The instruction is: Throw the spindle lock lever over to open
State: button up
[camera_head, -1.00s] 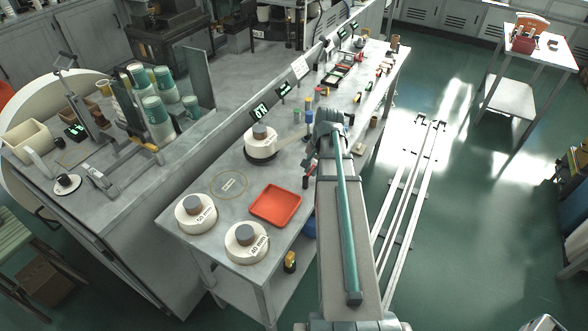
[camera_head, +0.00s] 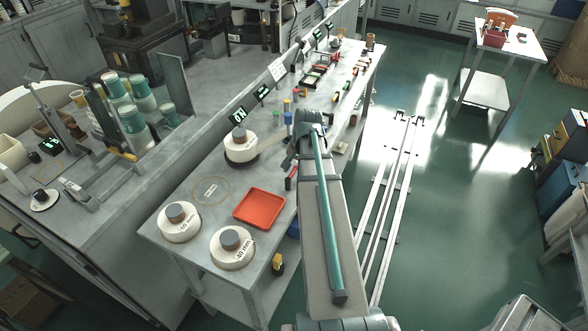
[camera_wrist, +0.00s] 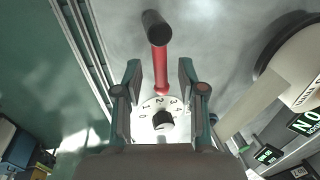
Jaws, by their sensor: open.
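A red lever (camera_wrist: 160,68) with a dark cylindrical grip (camera_wrist: 156,27) stands out at the top middle of the wrist view. Its red end lies just ahead of the gap between my fingers. My gripper (camera_wrist: 160,87) is open, with one finger on each side of the lever's line and nothing visibly held. Between the fingers lies a white numbered dial (camera_wrist: 145,118) with a black knob (camera_wrist: 163,120). In the head view my gripper is mostly hidden behind my arm, over the bench. A small red part beside my arm (camera_head: 289,183) may be the lever; I cannot tell.
The grey bench (camera_head: 205,270) holds an orange tray (camera_head: 259,208), a 50 mm disc (camera_head: 180,223), a 40 mm disc (camera_head: 232,249) and another disc (camera_head: 241,147). Small bottles and tools stand farther back. Floor rails (camera_head: 391,205) run along the right, with open floor beyond.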

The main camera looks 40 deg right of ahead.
jog(key=shift+r, duration=0.1)
notch_tip(320, 180, up, 12)
jog(key=s+d, duration=0.1)
jog(key=s, duration=0.1)
jog(key=shift+f, duration=0.2)
dwell(0.6)
